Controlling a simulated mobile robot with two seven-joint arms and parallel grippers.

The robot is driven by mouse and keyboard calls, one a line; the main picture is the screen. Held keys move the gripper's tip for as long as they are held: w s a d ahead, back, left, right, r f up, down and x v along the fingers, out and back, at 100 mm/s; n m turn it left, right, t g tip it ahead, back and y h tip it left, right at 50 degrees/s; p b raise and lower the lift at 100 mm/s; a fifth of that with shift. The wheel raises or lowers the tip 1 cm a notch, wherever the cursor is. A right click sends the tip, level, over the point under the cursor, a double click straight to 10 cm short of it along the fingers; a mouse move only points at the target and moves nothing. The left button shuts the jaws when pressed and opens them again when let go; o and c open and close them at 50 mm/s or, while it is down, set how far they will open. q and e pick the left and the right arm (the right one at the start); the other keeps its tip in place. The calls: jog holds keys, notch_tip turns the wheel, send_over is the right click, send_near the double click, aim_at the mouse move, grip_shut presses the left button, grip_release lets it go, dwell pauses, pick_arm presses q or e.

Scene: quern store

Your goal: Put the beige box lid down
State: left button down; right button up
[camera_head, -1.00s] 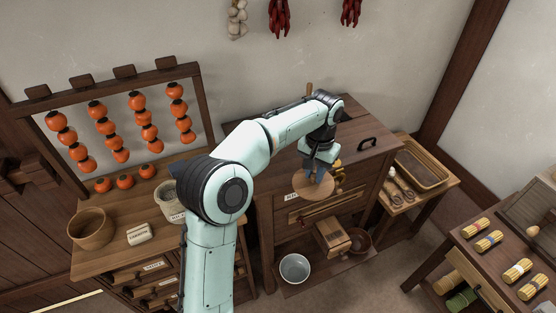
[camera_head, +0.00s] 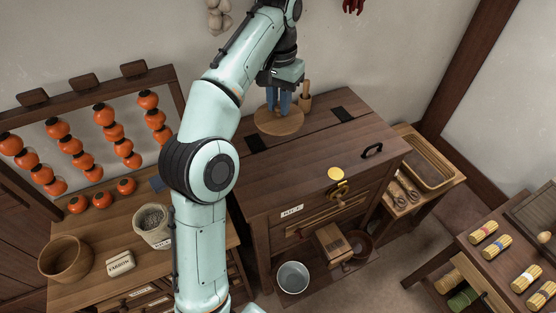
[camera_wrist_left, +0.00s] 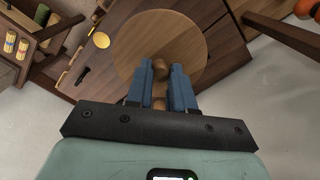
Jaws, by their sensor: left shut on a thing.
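The beige box lid (camera_head: 278,123) is a round, flat wooden disc with a small brown knob (camera_wrist_left: 161,68). My left gripper (camera_head: 279,104) points down with its blue fingers shut on the knob. In the head view the lid is over the back left part of the dark wooden chest's top (camera_head: 320,148). In the wrist view the lid (camera_wrist_left: 150,38) lies flat across the finger direction and hides part of the chest. I cannot tell whether its underside touches the chest. My right gripper is not in view.
A wooden pestle-like handle (camera_head: 306,90) stands in a small cup close right of the lid. A yellow disc (camera_head: 336,174) is at the chest's front edge, and a black handle (camera_head: 372,151) is at the right. The middle of the chest top is clear.

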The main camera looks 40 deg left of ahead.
aim_at(279, 113)
pick_arm(q)
jog(key=f, duration=0.5)
jog(key=shift+s+d, duration=0.2)
jog(key=shift+s, duration=0.1)
notch_tip(279, 113, down, 11)
jog(key=b, duration=0.2)
jog(key=shift+w+r+b, duration=0.1)
jog(key=shift+b, duration=0.25)
notch_tip(279, 113, down, 3)
jog(key=shift+f+b, duration=0.2)
jog(key=shift+b, duration=0.15)
jog(key=shift+f, duration=0.3)
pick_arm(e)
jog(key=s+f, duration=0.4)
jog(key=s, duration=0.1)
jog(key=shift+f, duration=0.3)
